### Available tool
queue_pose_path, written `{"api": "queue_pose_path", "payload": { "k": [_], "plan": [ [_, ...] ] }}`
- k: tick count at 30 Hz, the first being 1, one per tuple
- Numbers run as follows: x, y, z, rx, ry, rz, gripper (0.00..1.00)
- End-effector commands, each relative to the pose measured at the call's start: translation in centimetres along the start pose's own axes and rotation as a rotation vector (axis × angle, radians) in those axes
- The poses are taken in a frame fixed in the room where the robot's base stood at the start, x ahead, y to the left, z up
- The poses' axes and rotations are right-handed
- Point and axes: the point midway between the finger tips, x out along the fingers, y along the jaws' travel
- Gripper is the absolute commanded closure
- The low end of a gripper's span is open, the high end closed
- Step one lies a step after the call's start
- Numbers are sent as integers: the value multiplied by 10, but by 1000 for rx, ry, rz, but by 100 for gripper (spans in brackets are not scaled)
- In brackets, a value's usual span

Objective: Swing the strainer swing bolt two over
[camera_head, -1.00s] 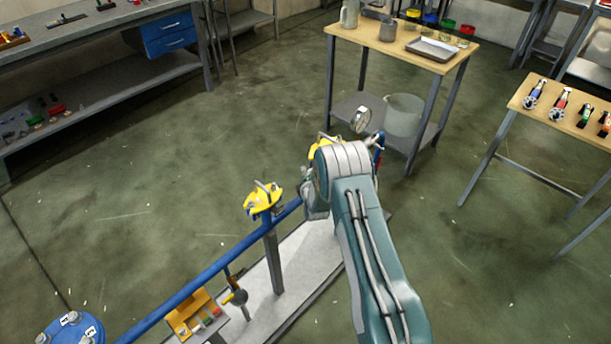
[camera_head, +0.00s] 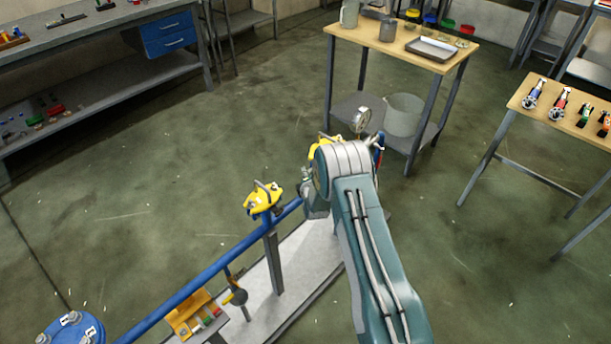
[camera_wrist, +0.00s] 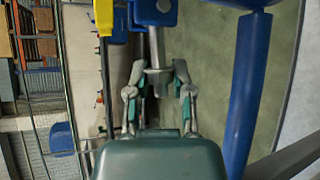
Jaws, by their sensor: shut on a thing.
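In the wrist view my gripper (camera_wrist: 160,88) has its two fingers closed in on a grey metal bolt (camera_wrist: 156,52) with a thicker collar. The bolt extends from a blue fitting (camera_wrist: 156,12) at the top of the picture. I see no number on this bolt, and the finger contact is partly hidden by the collar. In the head view my arm hides the bolt and most of the gripper, beside the blue pipe (camera_head: 205,274). A blue flanged cover (camera_head: 72,330) with bolts and white labels is cut off at the lower left.
A yellow fitting (camera_head: 263,198) stands on the pipe left of my wrist. A wooden-topped table (camera_head: 395,45) with vessels stands behind. A thick blue pipe (camera_wrist: 247,90) runs right of my gripper. Open floor (camera_head: 130,180) lies left.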

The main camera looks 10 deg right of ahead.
Motion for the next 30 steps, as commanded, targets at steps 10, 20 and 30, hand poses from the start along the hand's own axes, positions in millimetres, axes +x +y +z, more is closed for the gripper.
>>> {"api": "queue_pose_path", "payload": {
  "k": [10,20,30],
  "plan": [
    [-2,8,0,89,49,-58,100],
    [-4,20,6,280,143,-186,100],
    [-4,28,12,418,212,-276,100]
  ]
}}
